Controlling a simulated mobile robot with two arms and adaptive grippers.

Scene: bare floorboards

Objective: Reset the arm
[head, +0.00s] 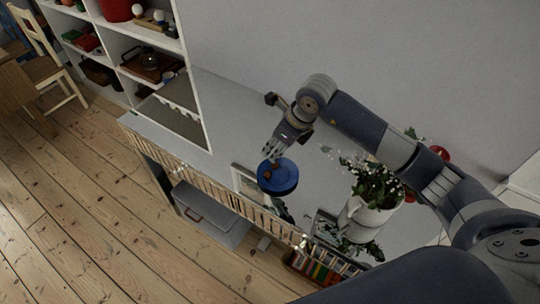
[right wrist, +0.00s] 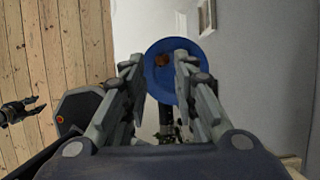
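My right gripper (head: 272,158) reaches over the white cabinet from the right in the head view. In the right wrist view its two fingers (right wrist: 158,62) are apart with nothing held between them. A round blue dish (head: 278,178) with a small brown thing (head: 275,161) on it lies just below the fingertips; whether they touch is hard to tell. The blue dish (right wrist: 160,88) also shows beyond the fingers in the right wrist view. A dark jointed shape at that view's left edge may be my left gripper (right wrist: 22,108); its finger state is unclear.
A white pot with a leafy, white-flowered plant (head: 372,195) stands on the cabinet below my right forearm. A white shelf (head: 205,110) stands at the cabinet's left end. A picture frame (head: 245,180) is beside the dish. The wooden floor (head: 80,215) at left is clear.

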